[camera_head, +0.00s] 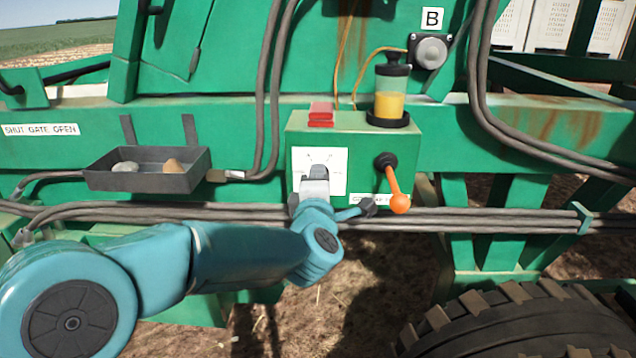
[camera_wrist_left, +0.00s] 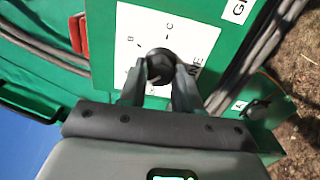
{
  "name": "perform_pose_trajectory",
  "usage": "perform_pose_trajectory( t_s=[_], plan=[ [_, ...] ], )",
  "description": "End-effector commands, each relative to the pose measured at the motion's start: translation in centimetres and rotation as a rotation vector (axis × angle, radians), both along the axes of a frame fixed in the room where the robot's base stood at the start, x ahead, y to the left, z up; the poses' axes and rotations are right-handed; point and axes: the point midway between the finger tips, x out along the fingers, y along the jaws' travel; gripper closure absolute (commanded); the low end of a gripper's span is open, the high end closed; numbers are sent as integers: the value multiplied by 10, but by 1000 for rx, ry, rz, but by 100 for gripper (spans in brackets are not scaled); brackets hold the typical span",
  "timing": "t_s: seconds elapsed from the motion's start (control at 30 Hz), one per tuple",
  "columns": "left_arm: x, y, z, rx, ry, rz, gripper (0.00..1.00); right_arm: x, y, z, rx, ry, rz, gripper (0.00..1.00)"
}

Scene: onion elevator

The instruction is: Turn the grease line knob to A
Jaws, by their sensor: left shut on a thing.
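The dark round knob (camera_head: 319,171) sits on a white plate (camera_head: 333,158) on the front of a green box. My left gripper (camera_head: 315,183) comes up from below and is shut on the knob. In the left wrist view the knob (camera_wrist_left: 160,64) is between the two fingertips (camera_wrist_left: 160,78). Letters B and C show on the plate (camera_wrist_left: 128,50) around it; the fingers cover part of the plate. I cannot tell surely which letter the knob points to. My right gripper is in neither view.
An orange-tipped lever (camera_head: 396,190) is just right of the plate. A red block (camera_head: 321,115) and a yellow-filled reservoir (camera_head: 390,95) stand on the box. A tray (camera_head: 150,178) with small objects is at left. Hoses (camera_head: 470,217) run below. Fitting A (camera_wrist_left: 259,109) shows in the wrist view.

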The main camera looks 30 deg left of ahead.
Motion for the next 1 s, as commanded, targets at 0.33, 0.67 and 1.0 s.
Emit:
perform_pose_trajectory(
  t_s=[0.33, 0.67, 1.0],
  plan=[
    [0, -1, -1, 185, 117, -2, 98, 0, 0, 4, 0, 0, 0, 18],
    [0, -1, -1, 256, 160, -2, 98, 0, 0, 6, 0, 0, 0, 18],
    [0, -1, -2, 261, 165, -2, 98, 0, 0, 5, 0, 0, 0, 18]
  ],
)
